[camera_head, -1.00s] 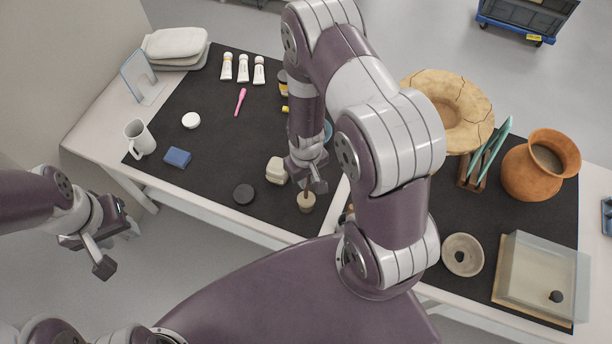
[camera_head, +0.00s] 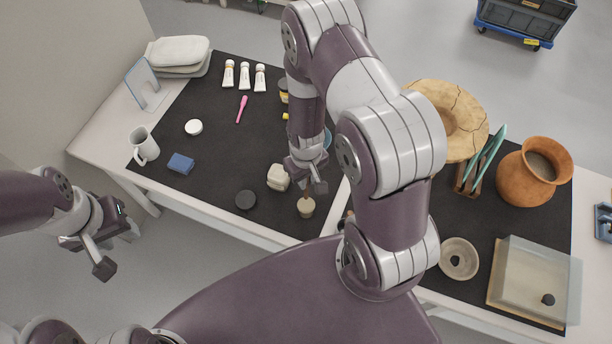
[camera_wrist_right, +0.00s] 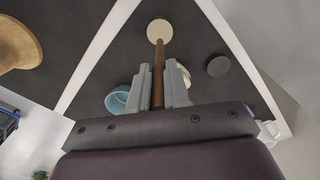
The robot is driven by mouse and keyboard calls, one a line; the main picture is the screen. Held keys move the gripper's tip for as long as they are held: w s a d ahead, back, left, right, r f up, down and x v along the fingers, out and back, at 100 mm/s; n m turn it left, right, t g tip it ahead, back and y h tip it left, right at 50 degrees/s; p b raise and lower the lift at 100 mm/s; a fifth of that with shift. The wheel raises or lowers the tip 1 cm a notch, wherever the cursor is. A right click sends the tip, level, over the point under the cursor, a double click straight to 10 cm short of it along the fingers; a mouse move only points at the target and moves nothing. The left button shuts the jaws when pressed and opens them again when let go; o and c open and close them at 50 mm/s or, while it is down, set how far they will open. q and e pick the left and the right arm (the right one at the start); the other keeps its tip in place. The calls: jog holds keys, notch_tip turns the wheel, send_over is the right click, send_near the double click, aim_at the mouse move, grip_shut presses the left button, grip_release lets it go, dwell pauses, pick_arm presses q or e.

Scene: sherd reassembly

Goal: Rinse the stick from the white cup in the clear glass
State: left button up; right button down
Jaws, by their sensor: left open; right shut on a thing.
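My right gripper (camera_head: 308,186) is shut on a thin brown stick, above the front edge of the dark mat. In the right wrist view the stick (camera_wrist_right: 158,84) runs between the two fingers to a round cream piece (camera_wrist_right: 159,31). In the head view this cream piece (camera_head: 306,208) is at the stick's lower end; I cannot tell whether it is joined to the stick or stands on the mat. A white mug (camera_head: 145,146) stands at the left of the table. I cannot make out a clear glass; my right arm hides part of the table. My left gripper (camera_head: 118,242) is open and empty, off the table's front edge.
A cream block (camera_head: 278,176) and a black disc (camera_head: 245,200) lie left of my right gripper. A pale blue bowl (camera_wrist_right: 118,101) is partly hidden by the fingers. A blue sponge (camera_head: 181,163) lies near the mug. A terracotta pot (camera_head: 525,185) stands at the right.

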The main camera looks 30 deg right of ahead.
notch_tip(320, 180, up, 3)
jog(key=p, duration=0.3)
jog(key=shift+r, duration=0.1)
dwell(0.5)
